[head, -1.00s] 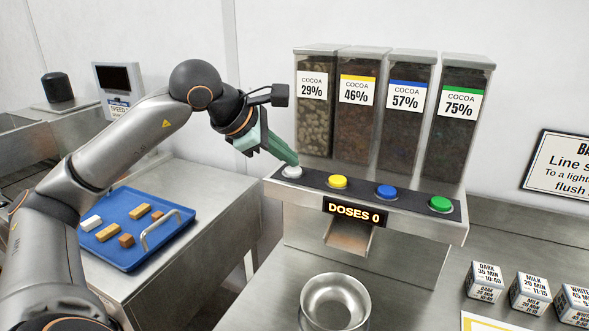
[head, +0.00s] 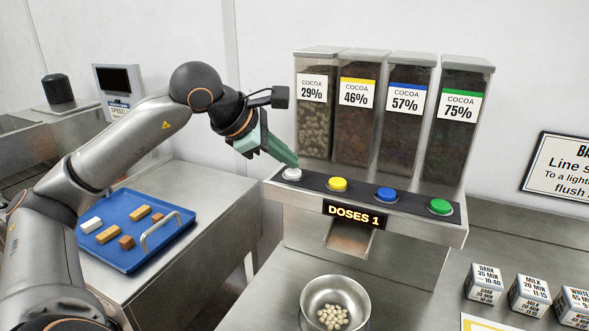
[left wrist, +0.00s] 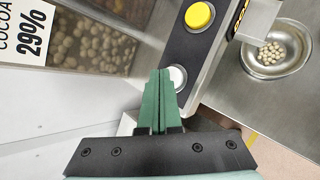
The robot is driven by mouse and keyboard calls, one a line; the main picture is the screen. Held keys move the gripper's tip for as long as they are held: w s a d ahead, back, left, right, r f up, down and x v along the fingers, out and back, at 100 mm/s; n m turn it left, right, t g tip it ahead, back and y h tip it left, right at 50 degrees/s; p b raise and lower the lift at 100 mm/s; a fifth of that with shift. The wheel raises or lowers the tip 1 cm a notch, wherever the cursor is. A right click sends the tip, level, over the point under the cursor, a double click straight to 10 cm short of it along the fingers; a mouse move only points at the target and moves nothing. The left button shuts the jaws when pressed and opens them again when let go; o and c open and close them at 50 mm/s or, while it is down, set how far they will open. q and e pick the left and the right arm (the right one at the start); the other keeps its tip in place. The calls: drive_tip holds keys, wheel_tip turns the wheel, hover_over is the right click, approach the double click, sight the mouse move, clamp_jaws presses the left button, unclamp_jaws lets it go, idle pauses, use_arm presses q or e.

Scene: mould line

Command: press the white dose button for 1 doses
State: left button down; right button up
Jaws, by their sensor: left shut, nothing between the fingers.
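The white dose button (head: 292,173) is at the left end of the dispenser's button strip. My left gripper (head: 296,163) is shut and empty, its green fingertips right at the white button. In the left wrist view the fingertips (left wrist: 160,75) partly cover the white button (left wrist: 177,76); I cannot tell if they touch it. The dose display (head: 354,216) reads DOSES 1. A metal bowl (head: 335,295) below the chute (head: 348,238) holds a small heap of pale pieces (head: 332,317). The bowl also shows in the left wrist view (left wrist: 299,45). My right gripper is out of view.
Yellow (head: 337,184), blue (head: 386,194) and green (head: 439,207) buttons follow to the right. Several cocoa bins (head: 314,130) stand behind them. A blue tray (head: 125,257) with small bars lies on the left bench. Labelled blocks (head: 484,284) stand at the right.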

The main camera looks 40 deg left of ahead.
sight(287, 173)
use_arm(q)
drive_tip(key=shift+r+p, duration=3.1)
drive_tip(key=shift+r, duration=0.05)
drive_tip(key=shift+f, duration=0.1)
